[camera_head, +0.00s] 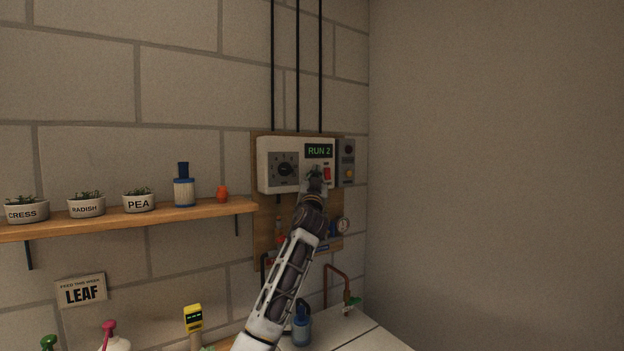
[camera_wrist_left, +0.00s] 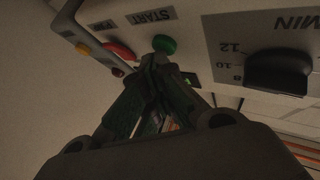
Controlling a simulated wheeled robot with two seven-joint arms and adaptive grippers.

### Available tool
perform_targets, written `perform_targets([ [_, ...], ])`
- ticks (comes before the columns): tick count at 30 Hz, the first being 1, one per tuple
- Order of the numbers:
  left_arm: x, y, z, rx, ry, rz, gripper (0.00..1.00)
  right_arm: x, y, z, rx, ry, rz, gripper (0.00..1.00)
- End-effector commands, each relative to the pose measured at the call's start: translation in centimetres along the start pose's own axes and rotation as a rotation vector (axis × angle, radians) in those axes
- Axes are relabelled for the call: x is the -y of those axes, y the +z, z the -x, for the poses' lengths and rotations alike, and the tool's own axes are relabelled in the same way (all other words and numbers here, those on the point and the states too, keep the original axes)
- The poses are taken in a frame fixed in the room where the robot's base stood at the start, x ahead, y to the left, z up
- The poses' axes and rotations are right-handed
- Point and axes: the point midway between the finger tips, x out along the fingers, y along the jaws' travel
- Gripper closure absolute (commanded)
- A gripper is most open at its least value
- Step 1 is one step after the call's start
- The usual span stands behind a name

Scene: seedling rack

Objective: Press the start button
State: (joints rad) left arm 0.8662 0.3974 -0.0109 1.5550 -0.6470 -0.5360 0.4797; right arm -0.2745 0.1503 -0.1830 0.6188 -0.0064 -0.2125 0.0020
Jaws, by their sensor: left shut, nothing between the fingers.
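The green start button (camera_wrist_left: 164,44), under an upside-down START label (camera_wrist_left: 152,17) in the left wrist view, is on the front of the white control box (camera_head: 265,173). My left gripper (camera_head: 315,180) is shut and empty, raised to the box front. In the left wrist view its fingertips (camera_wrist_left: 152,62) lie right by the button's edge; I cannot tell whether they touch it. In the head view the gripper covers most or all of the button. The box display (camera_head: 319,151) reads RUN 2. My right gripper is not in view.
Beside the button are a dial (camera_head: 285,169) and a red switch (camera_head: 327,174). A grey box with a yellow button (camera_head: 347,162) adjoins on the right. A wooden shelf (camera_head: 120,220) with pots is at left. A gauge (camera_head: 343,226) and pipes sit below.

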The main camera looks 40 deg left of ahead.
Motion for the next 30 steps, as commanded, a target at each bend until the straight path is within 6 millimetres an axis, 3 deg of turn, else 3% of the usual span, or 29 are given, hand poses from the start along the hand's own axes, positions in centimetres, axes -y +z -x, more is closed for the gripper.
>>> perform_targets([
  [7, 0.0, 0.0, 0.1, 0.000, -0.001, 0.000, 1.00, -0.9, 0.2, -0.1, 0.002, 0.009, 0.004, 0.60],
  [22, -0.4, -0.4, 0.6, 0.000, -0.001, -0.001, 1.00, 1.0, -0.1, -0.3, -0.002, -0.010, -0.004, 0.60],
  [30, -0.7, -0.7, 1.0, -0.001, 0.000, 0.000, 1.00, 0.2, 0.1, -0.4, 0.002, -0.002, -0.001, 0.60],
])
